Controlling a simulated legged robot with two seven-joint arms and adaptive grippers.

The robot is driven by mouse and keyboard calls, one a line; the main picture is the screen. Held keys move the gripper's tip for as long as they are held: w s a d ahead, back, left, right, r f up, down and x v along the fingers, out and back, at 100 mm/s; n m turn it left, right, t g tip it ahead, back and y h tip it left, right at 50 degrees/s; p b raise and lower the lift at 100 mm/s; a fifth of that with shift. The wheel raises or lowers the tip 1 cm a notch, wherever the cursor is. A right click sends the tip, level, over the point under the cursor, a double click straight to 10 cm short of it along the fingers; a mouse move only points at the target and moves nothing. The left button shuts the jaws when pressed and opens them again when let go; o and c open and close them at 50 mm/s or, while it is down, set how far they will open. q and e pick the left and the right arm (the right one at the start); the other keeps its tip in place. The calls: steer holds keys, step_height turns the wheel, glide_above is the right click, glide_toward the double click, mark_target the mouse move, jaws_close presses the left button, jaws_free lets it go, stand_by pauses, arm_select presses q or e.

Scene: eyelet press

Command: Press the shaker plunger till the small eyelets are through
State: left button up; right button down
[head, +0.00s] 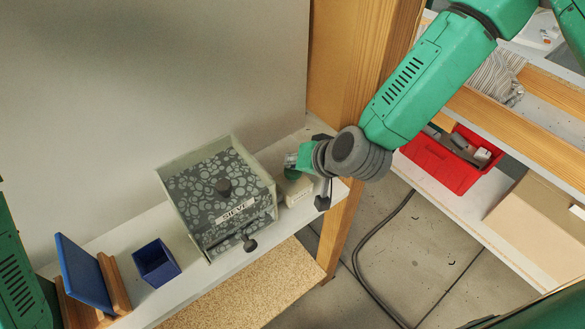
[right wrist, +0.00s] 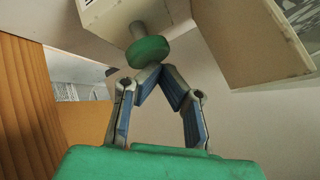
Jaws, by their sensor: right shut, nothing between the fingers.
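The green plunger (head: 291,174) is a round cap on a small white box (head: 299,191), right beside the sieve box (head: 237,211). In the right wrist view the plunger (right wrist: 148,51) shows as a green disc on a grey stem from the white box (right wrist: 108,17). My right gripper (head: 291,161) is shut and empty, its tips at the plunger. In the wrist view its fingertips (right wrist: 163,68) meet at the disc's edge; I cannot tell whether they touch it. The sieve box has a speckled lid with a knob and a front knob. No eyelets can be made out. My left gripper is out of view.
A small blue bin (head: 156,263) and a blue panel in a wooden stand (head: 115,284) are left of the sieve box on the narrow white shelf. A wooden post (head: 352,130) rises just right of my right gripper. A red bin (head: 446,163) stands on another shelf.

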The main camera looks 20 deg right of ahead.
steer(key=shift+f+b, duration=0.75)
steer(key=shift+f, duration=0.4)
stand_by(0.7)
steer(key=shift+r, duration=0.15)
steer(key=shift+r+p, duration=1.5)
steer(key=shift+r, duration=0.1)
step_height(320, 180, up, 5)
steer(key=p, duration=0.4)
stand_by(0.3)
